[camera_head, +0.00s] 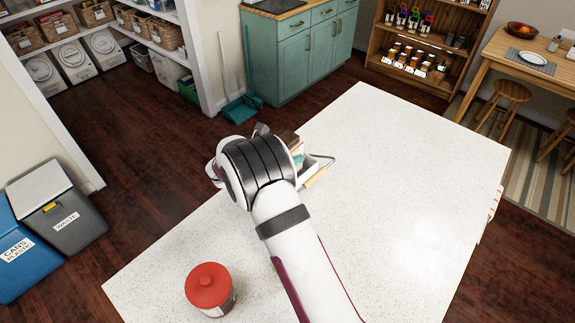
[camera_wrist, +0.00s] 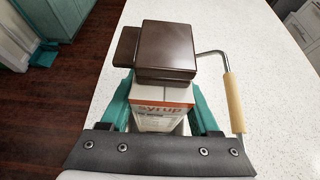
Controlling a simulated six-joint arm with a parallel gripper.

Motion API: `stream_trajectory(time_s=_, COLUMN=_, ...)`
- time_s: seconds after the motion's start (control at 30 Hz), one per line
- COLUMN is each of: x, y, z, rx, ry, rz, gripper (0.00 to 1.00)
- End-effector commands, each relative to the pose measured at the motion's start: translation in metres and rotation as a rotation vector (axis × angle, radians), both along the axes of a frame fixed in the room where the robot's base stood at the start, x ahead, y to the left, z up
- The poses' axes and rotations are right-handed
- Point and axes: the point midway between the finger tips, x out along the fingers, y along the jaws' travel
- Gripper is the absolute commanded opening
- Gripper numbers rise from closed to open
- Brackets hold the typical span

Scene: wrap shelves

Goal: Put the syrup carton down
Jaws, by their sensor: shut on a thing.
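The syrup carton (camera_wrist: 165,123) is white with an orange-edged label reading "syrup". My gripper (camera_wrist: 160,104) is shut on it, with a teal finger on each side in the wrist view. A dark brown block (camera_wrist: 168,47) shows beyond and over the top of the carton; I cannot tell whether they touch. A wire with a pale wooden grip (camera_wrist: 234,102) stands at the right of the carton. In the head view my wrist hides most of the carton and gripper. The carton's base is hidden, so I cannot tell whether it touches the white speckled counter (camera_head: 400,190).
A red-lidded canister (camera_head: 209,287) stands on the counter at the front left. The counter's right half is clear. Beyond it are a teal cabinet (camera_head: 300,55), a wooden shelf (camera_head: 425,45) with small jars, and bins (camera_head: 58,212) at left.

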Motion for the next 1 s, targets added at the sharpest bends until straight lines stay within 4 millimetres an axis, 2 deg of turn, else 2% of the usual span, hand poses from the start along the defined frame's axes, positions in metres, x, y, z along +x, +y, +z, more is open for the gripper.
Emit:
stream_trajectory(time_s=0.17, x=0.0, y=0.0, z=-0.03, rx=-0.001, ry=0.001, rz=0.0, gripper=0.0)
stream_trajectory(time_s=0.5, x=0.0, y=0.001, z=-0.034, rx=0.0, ry=-0.002, rz=0.0, gripper=0.0)
stream_trajectory(time_s=0.53, x=0.0, y=0.0, z=-0.034, rx=0.0, ry=0.0, rz=0.0, gripper=0.68)
stream_trajectory(time_s=0.6, x=0.0, y=0.0, z=-0.034, rx=0.0, ry=0.0, rz=0.0, gripper=0.8)
stream_trajectory(time_s=0.67, x=0.0, y=0.0, z=-0.034, rx=0.0, ry=0.0, rz=0.0, gripper=0.91)
stream_trajectory(time_s=0.7, x=0.0, y=0.0, z=-0.034, rx=0.0, ry=0.0, rz=0.0, gripper=0.92)
stream_trajectory(time_s=1.0, x=-0.002, y=0.003, z=-0.03, rx=0.0, ry=0.0, rz=0.001, gripper=0.92)
